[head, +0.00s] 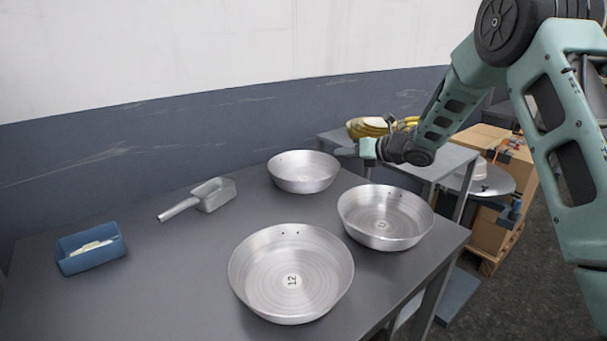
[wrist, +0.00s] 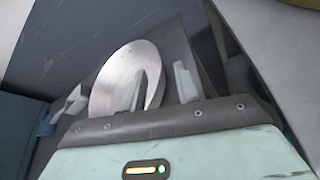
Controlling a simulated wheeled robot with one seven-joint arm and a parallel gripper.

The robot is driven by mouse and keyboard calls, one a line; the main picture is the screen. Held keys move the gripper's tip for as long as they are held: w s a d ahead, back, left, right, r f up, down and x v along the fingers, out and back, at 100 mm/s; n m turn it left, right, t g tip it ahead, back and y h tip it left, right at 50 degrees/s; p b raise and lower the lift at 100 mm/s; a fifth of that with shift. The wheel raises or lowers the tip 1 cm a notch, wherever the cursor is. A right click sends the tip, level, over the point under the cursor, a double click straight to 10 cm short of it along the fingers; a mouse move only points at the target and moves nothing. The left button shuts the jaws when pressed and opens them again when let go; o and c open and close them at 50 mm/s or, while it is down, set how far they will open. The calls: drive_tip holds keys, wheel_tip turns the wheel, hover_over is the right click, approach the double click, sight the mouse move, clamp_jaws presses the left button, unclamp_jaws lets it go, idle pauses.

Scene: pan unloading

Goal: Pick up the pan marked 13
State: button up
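Three round metal pans stand on the dark table. The back pan (head: 304,177) shows no readable mark from here. The front pan (head: 262,272) has a label that reads 12. My gripper (head: 345,152) is just above the right rim of the back pan. In the wrist view my gripper (wrist: 159,70) is open. One finger overlaps a pan (wrist: 115,78), and the other lies outside its rim. Whether either finger touches it I cannot tell.
A metal scoop (head: 213,194) and a blue bin (head: 92,250) with pale contents lie on the table's left. Cardboard boxes (head: 492,205) are beyond. The table's front left is clear.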

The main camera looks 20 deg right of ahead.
sight(329, 157)
drive_tip(key=shift+s+f+p+x, duration=0.1)
drive_tip(key=shift+f+p+x, duration=0.2)
drive_tip(key=shift+x, duration=1.4)
drive_tip(key=shift+s+f+p+x, duration=0.15)
drive_tip(key=shift+p+x, duration=0.25)
drive_tip(key=shift+x, duration=1.35)
drive_tip(key=shift+a+r, duration=0.1)
clamp_jaws()
